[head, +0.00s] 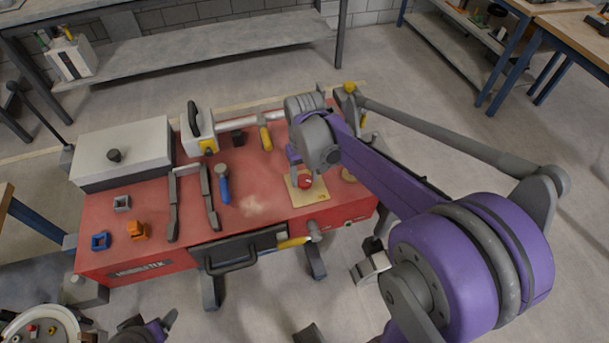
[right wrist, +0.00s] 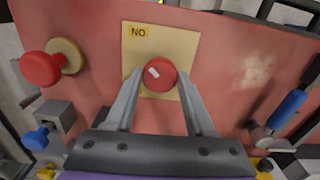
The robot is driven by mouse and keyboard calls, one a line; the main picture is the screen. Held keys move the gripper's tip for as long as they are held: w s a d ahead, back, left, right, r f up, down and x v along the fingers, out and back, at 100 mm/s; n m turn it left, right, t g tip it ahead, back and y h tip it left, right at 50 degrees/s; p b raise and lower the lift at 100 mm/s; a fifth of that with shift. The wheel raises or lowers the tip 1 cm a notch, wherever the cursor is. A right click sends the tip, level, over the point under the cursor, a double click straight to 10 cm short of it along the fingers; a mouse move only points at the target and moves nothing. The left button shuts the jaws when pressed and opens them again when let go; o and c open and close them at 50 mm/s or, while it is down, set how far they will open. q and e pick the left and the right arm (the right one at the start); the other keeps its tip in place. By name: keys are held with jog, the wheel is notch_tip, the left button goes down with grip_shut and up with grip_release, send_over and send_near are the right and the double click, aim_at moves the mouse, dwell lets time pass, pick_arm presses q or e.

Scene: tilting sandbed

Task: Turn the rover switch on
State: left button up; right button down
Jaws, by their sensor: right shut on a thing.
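The rover switch is a round red knob (right wrist: 159,76) with a short white mark, on a pale yellow plate (right wrist: 187,45) on the red rover body. A label reading "NO" in the right wrist view (right wrist: 138,31) is at the plate's corner. The knob also shows in the head view (head: 305,181). My right gripper (right wrist: 160,82) has one finger on each side of the knob and is shut on it. The white mark slants in the right wrist view. A part of my left gripper (head: 150,328) seems to show at the bottom edge; its jaws are unclear.
Beside the switch plate is a red button (right wrist: 40,69) on a tan base. The rover deck (head: 250,190) carries a blue-handled tool (head: 222,186), dark bars, a white box (head: 128,150) and small blocks. A black handle (head: 230,260) sticks out in front.

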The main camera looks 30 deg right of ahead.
aim_at(305, 180)
jog(key=shift+m, duration=0.4)
jog(key=shift+c, duration=1.3)
grip_release()
notch_tip(305, 180, up, 11)
jog(key=shift+p, duration=0.4)
jog(key=shift+f, duration=0.1)
jog(key=s+a+f+n+t, duration=0.1)
jog(key=s+a+f+t, duration=0.1)
jog(key=s+a+f, duration=0.2)
jog(key=s+a+f+n+t, duration=0.2)
jog(key=s+a+f+t, duration=0.1)
jog(key=s, duration=0.7)
notch_tip(305, 180, down, 2)
jog(key=shift+a+f+p, duration=0.15)
jog(key=shift+a+p, duration=0.3)
jog(key=shift+a, duration=0.4)
